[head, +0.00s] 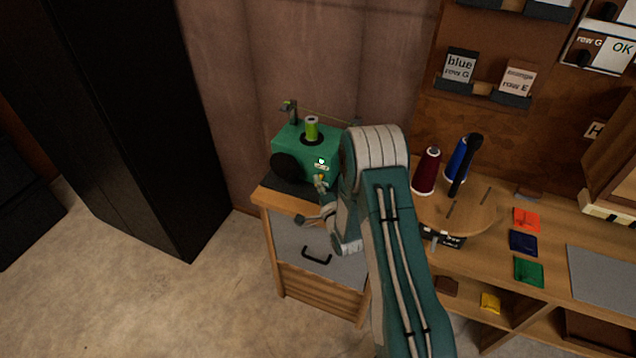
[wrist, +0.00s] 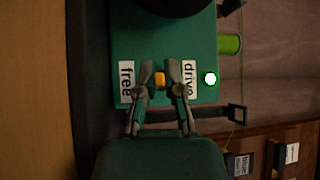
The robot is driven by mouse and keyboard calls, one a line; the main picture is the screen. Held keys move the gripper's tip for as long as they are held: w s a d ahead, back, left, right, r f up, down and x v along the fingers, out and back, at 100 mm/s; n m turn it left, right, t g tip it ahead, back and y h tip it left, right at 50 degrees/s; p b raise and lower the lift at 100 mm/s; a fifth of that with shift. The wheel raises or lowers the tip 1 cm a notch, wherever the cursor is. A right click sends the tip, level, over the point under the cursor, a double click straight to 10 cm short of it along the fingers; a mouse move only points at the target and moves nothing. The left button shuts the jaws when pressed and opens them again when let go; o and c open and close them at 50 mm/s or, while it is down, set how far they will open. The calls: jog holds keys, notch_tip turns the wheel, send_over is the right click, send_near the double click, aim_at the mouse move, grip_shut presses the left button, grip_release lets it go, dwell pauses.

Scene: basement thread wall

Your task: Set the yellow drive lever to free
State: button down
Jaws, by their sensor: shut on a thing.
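The green winding machine (head: 292,143) stands on a small wooden cabinet in the head view, a lime green spool (head: 312,128) on top. In the wrist view its face (wrist: 150,45) is turned sideways. The yellow lever (wrist: 159,79) shows between my fingers, about midway between the "free" label (wrist: 127,82) on the left and the "drive" label (wrist: 189,77) on the right. A lit round lamp (wrist: 209,79) is beside "drive". My gripper (wrist: 160,85) is shut on the lever, and its fingers hide part of it.
A tall black cabinet (head: 130,120) stands left of the machine. To the right, a workbench holds a round wooden stand (head: 470,215) with a red spool (head: 427,170) and a blue spool (head: 457,158). Floor at lower left is clear.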

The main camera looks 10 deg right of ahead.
jog(key=c, duration=1)
grip_release()
jog(key=shift+s+f, duration=0.15)
jog(key=shift+f, duration=0.2)
jog(key=shift+a+r, duration=0.1)
jog(key=v, duration=1.2)
jog(key=shift+r, duration=0.15)
